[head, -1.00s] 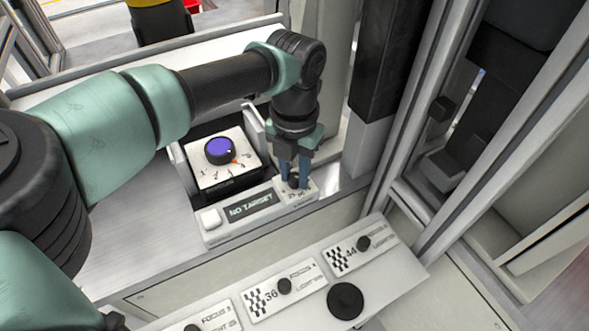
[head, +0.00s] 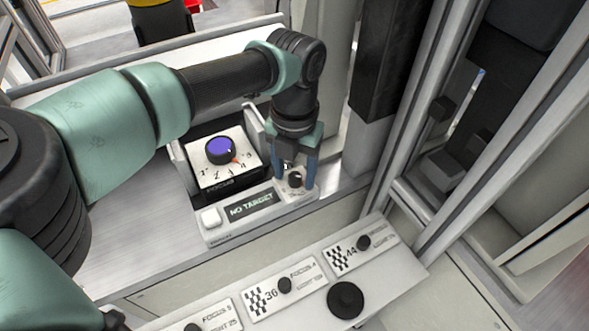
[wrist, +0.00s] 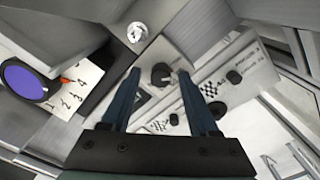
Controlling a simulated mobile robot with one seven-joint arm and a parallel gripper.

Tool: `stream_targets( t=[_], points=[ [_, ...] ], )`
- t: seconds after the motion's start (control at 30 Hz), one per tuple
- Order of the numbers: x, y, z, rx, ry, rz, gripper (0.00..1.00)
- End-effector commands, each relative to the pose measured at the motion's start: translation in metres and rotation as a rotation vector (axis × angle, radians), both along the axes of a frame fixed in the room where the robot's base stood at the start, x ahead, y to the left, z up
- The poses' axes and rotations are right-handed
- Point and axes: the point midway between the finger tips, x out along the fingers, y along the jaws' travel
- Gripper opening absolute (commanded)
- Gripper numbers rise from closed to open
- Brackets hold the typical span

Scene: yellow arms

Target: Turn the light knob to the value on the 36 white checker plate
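The small black light knob (head: 295,180) sits at the right end of the white control box with the "NO TARGET" display (head: 250,205). My gripper (head: 296,185) points down over it, open, with one blue finger on each side of the knob. In the wrist view the knob (wrist: 162,75) shows between the two spread fingers, with gaps on both sides. The 36 white checker plate (head: 284,289) lies on the front ledge. It reads "FOCUS 4" and a "LIGHT" value too small to read surely. The scale around the light knob is not readable.
A blue-topped focus dial (head: 220,150) with a numbered scale stands left of my gripper. A white button (head: 211,218) is left of the display. The 44 checker plate (head: 360,247) and a large black knob (head: 345,300) are on the front ledge. Metal frame posts rise at the right.

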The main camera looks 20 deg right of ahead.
Motion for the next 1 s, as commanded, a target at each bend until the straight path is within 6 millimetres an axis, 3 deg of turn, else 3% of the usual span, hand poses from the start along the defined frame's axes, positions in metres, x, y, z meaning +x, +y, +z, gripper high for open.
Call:
stream_targets(
  t=[0.2,0.33,0.73,1.0],
  points=[
    [0.000,0.000,0.001,-0.001,0.001,-0.001,0.61],
    [0.001,0.000,0.013,-0.001,-0.002,-0.001,0.61],
    [0.001,0.000,0.097,0.000,-0.004,0.000,0.61],
    [0.000,0.000,0.127,-0.001,0.001,0.000,0.61]
  ],
)
